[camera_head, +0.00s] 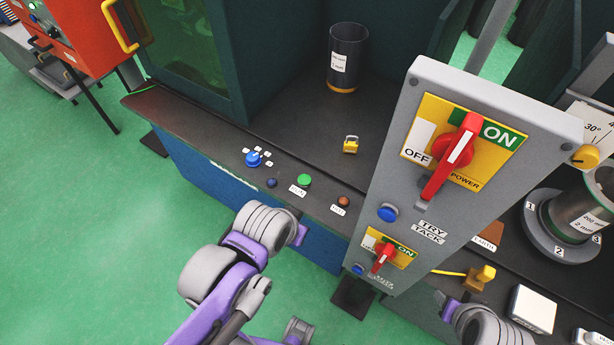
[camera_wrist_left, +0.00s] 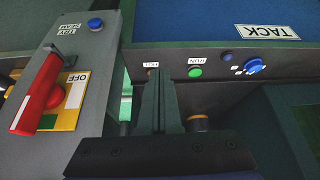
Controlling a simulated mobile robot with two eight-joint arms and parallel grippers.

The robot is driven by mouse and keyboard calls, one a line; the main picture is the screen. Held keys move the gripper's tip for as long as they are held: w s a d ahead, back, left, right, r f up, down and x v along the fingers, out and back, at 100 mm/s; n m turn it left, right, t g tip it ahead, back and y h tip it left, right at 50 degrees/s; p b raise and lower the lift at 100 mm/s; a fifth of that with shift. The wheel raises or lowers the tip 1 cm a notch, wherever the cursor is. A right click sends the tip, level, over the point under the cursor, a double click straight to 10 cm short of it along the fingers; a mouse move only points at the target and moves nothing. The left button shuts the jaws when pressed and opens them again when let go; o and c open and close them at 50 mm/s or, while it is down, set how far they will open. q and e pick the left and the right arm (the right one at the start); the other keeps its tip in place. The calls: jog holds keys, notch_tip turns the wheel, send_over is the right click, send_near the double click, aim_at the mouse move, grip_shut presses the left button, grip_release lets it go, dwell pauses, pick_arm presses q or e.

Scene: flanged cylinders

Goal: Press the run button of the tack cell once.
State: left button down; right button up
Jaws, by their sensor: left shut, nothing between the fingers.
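The green run button (camera_head: 304,180) sits on the sloping front ledge of the tack cell, above a white RUN label. It also shows in the left wrist view (camera_wrist_left: 195,72). My left arm comes in from below in the head view, its wrist in front of the ledge; its fingers are hidden there. In the left wrist view my left gripper (camera_wrist_left: 152,92) is shut and empty. Its fingertips appear to the left of the green button, near the label of the brownish-red button (camera_head: 343,201). I cannot tell whether they touch the ledge. My right gripper's fingers are not visible.
A blue knob (camera_head: 253,158) and a small dark blue button (camera_head: 271,183) are left of the green button. A grey panel (camera_head: 465,130) with red switches stands close on the right. A yellow padlock (camera_head: 351,145) and dark cylinder (camera_head: 347,55) stand behind.

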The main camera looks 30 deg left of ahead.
pick_arm(q)
jog(key=shift+a, duration=0.1)
jog(key=n+t+h, duration=0.3)
jog(key=n+h, duration=0.1)
send_over(302, 182)
notch_tip(302, 182, down, 4)
jog(key=shift+r+p, duration=0.1)
jog(key=shift+p, duration=0.2)
notch_tip(302, 182, down, 8)
jog(key=b, duration=0.5)
jog(key=shift+b, duration=0.4)
jog(key=shift+f, duration=0.4)
jog(key=shift+b, duration=0.3)
dwell(0.5)
